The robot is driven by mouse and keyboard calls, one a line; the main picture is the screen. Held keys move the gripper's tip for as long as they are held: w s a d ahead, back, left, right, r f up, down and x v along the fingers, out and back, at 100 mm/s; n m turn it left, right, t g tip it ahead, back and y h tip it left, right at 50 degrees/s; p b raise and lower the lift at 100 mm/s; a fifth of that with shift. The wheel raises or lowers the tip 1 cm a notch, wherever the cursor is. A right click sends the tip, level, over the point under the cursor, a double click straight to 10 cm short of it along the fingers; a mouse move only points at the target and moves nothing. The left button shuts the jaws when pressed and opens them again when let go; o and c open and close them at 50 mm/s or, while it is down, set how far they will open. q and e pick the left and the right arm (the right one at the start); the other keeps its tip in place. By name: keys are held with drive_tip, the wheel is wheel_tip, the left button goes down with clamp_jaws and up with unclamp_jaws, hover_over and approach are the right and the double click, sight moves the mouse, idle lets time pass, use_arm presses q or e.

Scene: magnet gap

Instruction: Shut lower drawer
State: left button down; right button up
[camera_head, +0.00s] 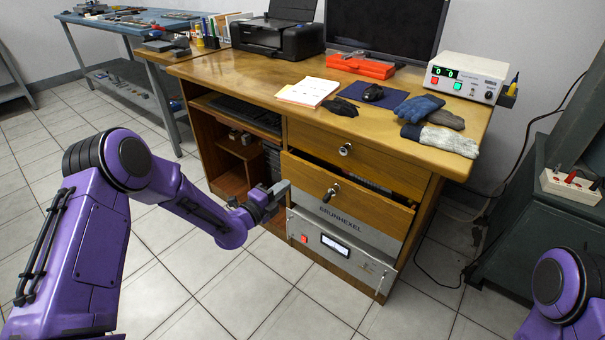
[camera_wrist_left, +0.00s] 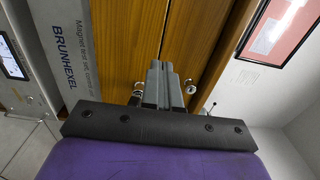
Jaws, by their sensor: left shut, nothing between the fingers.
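The lower drawer (camera_head: 350,201) of the wooden desk stands partly open, its front jutting out past the upper drawer (camera_head: 355,155), with a dark gap along its top. Its round metal knob (camera_head: 331,193) is at mid-front. My left gripper (camera_head: 281,188) is shut and empty, close to the left end of the lower drawer's front; whether it touches is unclear. In the left wrist view the shut fingers (camera_wrist_left: 160,72) point at the drawer fronts, with the lower drawer knob (camera_wrist_left: 138,87) partly hidden beside them. My right gripper is out of view.
A grey BRUNHEXEL unit (camera_head: 343,244) sits directly below the lower drawer. The desktop (camera_head: 240,72) carries gloves, papers, a printer (camera_head: 277,31) and a power supply (camera_head: 465,77). A dark green cabinet (camera_head: 535,215) stands at right. Tiled floor in front is clear.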

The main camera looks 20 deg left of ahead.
sight(309, 166)
use_arm(q)
drive_tip(key=b+x, duration=0.1)
drive_tip(key=x, duration=0.8)
drive_tip(key=shift+w+d+b, duration=0.1)
drive_tip(key=shift+w+b, duration=0.2)
drive_tip(key=shift+w, duration=0.05)
drive_tip(key=shift+f, duration=0.1)
drive_tip(key=shift+b+x, duration=0.9)
drive_tip(key=shift+b, duration=0.1)
drive_tip(key=shift+w+d+f, duration=0.1)
drive_tip(key=shift+w, duration=0.25)
drive_tip(key=shift+r, duration=0.2)
